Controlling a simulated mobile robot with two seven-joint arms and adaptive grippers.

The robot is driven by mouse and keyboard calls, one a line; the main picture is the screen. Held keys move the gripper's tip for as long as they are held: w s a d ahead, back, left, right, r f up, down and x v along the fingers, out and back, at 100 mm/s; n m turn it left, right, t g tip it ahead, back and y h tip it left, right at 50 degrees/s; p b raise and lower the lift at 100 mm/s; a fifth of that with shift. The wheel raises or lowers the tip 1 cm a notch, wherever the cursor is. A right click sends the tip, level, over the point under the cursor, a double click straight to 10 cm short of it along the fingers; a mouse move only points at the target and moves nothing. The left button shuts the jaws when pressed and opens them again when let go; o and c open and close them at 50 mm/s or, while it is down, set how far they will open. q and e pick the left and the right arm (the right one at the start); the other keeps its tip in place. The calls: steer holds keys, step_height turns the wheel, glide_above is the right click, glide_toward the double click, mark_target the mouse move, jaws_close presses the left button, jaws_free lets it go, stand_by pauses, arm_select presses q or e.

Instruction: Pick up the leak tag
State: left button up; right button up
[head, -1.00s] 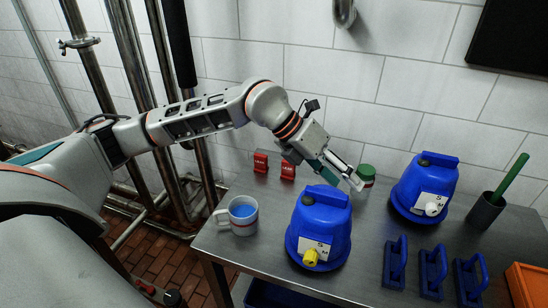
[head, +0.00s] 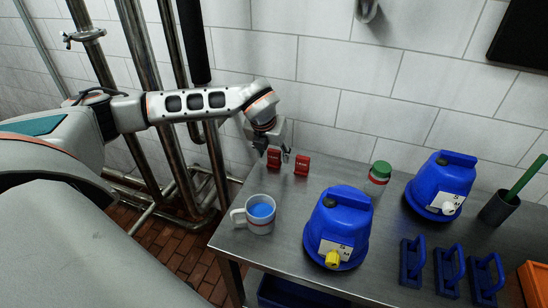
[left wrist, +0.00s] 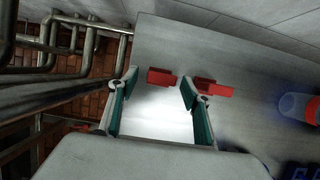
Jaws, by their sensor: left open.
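Two red leak tags stand near the back left of the steel table, a left one (head: 274,160) and a right one (head: 301,165). My left gripper (head: 274,151) is over the left tag, pointing down, open and empty. In the left wrist view the left tag (left wrist: 161,77) shows between the tips of the open fingers (left wrist: 160,81), beyond them. The right tag (left wrist: 215,88) lies just outside the right finger. I cannot tell whether a finger touches either tag. My right gripper is not in view.
A mug with blue contents (head: 260,214) stands near the left edge of the steel table (head: 285,235). A green-lidded jar (head: 379,176) and two blue containers (head: 338,228) (head: 441,185) stand to the right. The tiled wall is close behind the tags.

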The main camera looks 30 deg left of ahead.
arm_select(q)
steer(key=shift+x, duration=1.3)
steer(key=shift+w, duration=0.1)
steer(key=c, duration=1)
steer(key=shift+r, duration=0.2)
